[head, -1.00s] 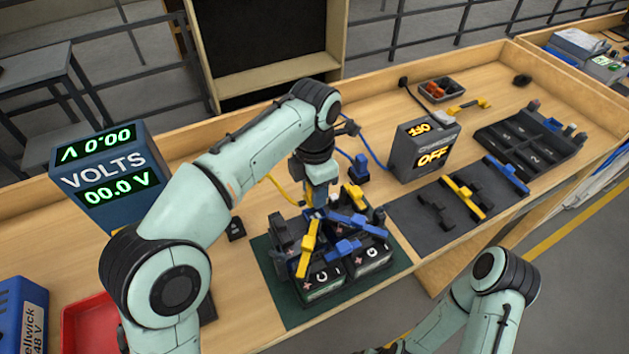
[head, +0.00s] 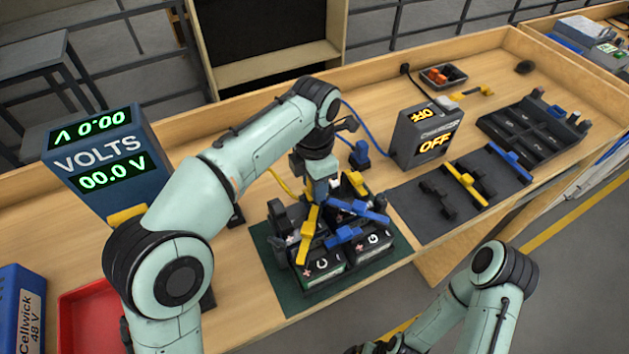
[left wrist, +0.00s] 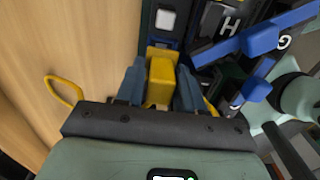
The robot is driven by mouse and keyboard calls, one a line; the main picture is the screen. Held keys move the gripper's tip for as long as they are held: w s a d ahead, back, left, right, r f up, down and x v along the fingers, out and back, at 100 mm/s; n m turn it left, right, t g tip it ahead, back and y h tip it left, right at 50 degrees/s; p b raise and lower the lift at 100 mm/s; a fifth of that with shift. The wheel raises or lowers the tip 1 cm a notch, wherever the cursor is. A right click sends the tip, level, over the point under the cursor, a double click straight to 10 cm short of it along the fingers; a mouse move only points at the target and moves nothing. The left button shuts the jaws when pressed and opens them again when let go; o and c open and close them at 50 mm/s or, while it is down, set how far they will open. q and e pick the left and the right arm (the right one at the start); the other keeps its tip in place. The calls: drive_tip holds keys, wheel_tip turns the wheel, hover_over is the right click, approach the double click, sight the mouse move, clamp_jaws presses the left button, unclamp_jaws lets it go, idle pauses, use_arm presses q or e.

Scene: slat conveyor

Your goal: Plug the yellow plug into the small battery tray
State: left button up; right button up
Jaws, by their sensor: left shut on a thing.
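My left gripper (head: 320,188) points down at the far side of the small battery tray. In the left wrist view its two fingers (left wrist: 160,88) are shut on the yellow plug (left wrist: 160,78). A yellow cable (left wrist: 62,90) loops out to the left. The plug's front lies at the dark edge of the tray (left wrist: 146,45); I cannot tell whether it is seated. In the head view the gripper hides the plug. The tray's batteries (head: 322,266) stand on a dark green mat (head: 268,262), with yellow and blue bars across them. My right gripper is out of view.
A blue plug (head: 358,154) stands behind the tray. A grey box reading OFF (head: 424,138) is right of it. Spare bars lie on a dark mat (head: 410,208), and a larger slotted tray (head: 535,132) is farther right. A voltmeter (head: 105,165) stands left, near a red bin (head: 85,315).

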use_arm(q)
drive_tip(key=shift+f+b, duration=0.6)
drive_tip(key=shift+f, duration=0.55)
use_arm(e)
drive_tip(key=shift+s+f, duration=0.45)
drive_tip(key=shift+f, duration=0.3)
use_arm(q)
drive_tip(key=o, duration=1.1)
drive_tip(key=shift+r, duration=0.1)
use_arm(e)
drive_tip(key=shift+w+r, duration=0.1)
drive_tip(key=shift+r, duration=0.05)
